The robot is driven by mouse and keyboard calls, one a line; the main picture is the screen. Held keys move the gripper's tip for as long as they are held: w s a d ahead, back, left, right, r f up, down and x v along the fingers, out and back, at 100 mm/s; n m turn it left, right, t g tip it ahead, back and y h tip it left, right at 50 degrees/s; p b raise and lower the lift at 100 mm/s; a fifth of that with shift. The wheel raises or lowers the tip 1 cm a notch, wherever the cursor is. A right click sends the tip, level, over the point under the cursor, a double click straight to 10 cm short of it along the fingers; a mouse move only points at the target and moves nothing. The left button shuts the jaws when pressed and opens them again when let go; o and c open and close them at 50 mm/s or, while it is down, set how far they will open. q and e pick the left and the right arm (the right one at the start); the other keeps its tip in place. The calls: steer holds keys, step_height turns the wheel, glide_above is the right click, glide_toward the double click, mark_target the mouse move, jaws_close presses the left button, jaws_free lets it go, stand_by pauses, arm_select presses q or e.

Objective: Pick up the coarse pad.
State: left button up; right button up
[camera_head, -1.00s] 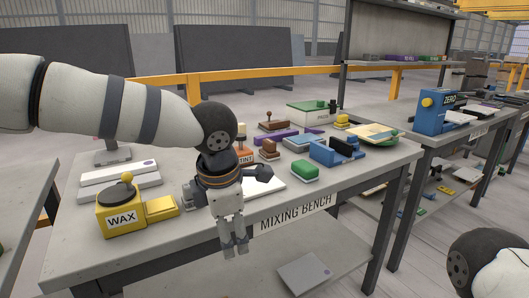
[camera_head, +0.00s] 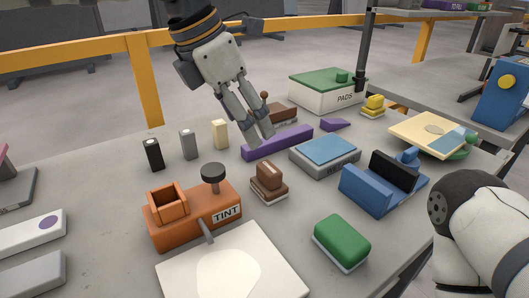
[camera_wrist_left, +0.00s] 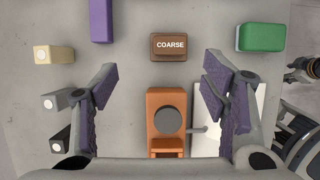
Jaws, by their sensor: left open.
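The coarse pad (camera_head: 268,184) is a small brown block with a stepped top, on the bench right of the orange TINT device (camera_head: 196,214). In the left wrist view the pad (camera_wrist_left: 168,47) shows its COARSE label, beyond my fingertips and roughly centred between them. My left gripper (camera_head: 258,140) hangs over the bench with its fingers pointing down. It is open and empty, apart from the pad. In the left wrist view the gripper (camera_wrist_left: 160,82) has the orange device (camera_wrist_left: 166,112) below, between its fingers. My right gripper is out of view.
A purple bar (camera_head: 277,142), a blue-topped grey box (camera_head: 325,153) and a green pad (camera_head: 341,241) surround the coarse pad. Several small upright blocks, including a black one (camera_head: 153,155), stand to the left. A white board (camera_head: 232,270) lies in front.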

mark_target(269, 167)
arm_select(q)
steer(key=x, duration=0.4)
steer(key=s+x, duration=0.1)
steer(key=x, duration=0.2)
steer(key=d+x, duration=0.1)
steer(key=x, duration=0.3)
steer(key=shift+s+f, duration=0.15)
steer(key=shift+f, duration=0.15)
steer(key=c, duration=1.3)
